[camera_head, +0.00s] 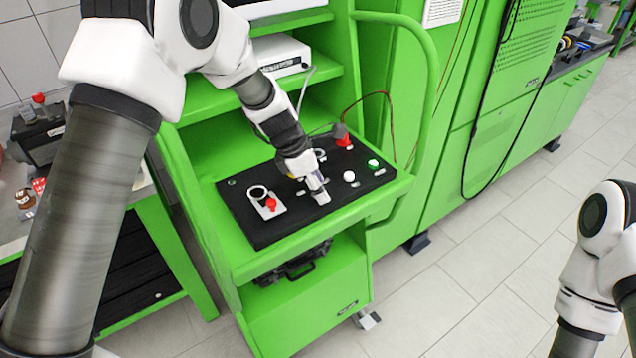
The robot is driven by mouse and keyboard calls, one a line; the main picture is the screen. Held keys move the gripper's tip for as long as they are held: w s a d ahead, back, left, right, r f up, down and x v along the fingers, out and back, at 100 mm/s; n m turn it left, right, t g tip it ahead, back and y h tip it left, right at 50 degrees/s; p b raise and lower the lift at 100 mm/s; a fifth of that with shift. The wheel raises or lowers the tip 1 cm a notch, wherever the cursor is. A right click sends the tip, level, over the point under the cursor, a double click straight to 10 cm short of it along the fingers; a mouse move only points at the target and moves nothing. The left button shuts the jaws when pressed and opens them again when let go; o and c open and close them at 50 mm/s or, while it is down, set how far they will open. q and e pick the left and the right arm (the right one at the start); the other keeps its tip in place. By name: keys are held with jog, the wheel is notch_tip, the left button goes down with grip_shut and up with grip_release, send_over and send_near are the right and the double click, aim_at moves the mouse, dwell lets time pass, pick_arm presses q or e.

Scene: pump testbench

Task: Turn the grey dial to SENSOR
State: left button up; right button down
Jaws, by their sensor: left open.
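The black control panel (345,205) lies on the green cart's shelf. My left arm reaches over it from the left. My left gripper (320,195) is open and points down at the middle of the panel, close to its surface. I cannot make out the grey dial for certain; the gripper hides part of the panel. A round pale control (320,155) shows just behind the gripper. The panel's labels are too small to read. At the right edge only part of my right arm shows, without its gripper.
On the panel are a red control (270,203) on a white plate, a white button (349,176), a green button (373,164) and a red plug (343,139) with a cable. A green rail (432,80) rises at the right. The tiled floor in front is clear.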

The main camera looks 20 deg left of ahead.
pick_arm(q)
jog(key=shift+s+r, duration=0.3)
jog(key=shift+s, duration=0.05)
jog(key=shift+c, duration=1)
jog(key=shift+s+a+r, duration=0.1)
jog(key=shift+s+r, duration=0.05)
jog(key=shift+s, duration=0.1)
jog(key=c, duration=0.6)
grip_shut()
jog(key=shift+w+a, duration=0.1)
pick_arm(e)
jog(key=shift+s+a+r, duration=0.2)
jog(key=shift+s, duration=0.2)
